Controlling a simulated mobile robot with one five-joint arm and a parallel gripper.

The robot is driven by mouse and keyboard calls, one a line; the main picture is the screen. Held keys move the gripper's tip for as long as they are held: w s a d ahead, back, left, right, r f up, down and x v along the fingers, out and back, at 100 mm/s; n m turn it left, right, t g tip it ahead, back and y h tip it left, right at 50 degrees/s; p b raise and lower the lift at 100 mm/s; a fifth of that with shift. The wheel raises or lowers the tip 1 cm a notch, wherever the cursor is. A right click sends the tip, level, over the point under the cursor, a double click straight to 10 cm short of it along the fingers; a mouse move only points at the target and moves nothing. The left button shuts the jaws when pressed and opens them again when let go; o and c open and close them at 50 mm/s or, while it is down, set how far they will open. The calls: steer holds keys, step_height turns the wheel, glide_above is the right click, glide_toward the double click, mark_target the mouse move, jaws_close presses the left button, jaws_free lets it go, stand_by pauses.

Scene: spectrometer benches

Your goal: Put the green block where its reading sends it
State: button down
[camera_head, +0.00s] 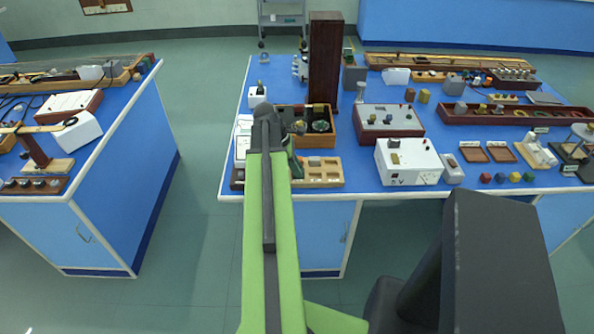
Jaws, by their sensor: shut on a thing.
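My gripper (295,163) is at the end of my green and black arm, over the left front part of the middle bench. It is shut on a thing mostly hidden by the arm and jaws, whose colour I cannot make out. A row of small coloured blocks (500,178) lies at the front edge, right of the white box marked 5 V (410,163). Shallow brown trays (474,154) with small labels lie behind these blocks.
A wooden tray with compartments (336,183) is beside my gripper. A tall dark column (325,60) and a wooden box with a round dark part (320,140) stand behind it. A red-sided instrument (388,122) is to the right. A floor aisle (200,130) separates the left bench.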

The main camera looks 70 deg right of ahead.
steer(key=c, duration=1.1)
jaws_free()
steer(key=shift+c, duration=0.2)
steer(key=shift+r, duration=0.1)
steer(key=p+v, duration=1.6)
steer(key=v, duration=0.1)
steer(key=shift+r, duration=0.1)
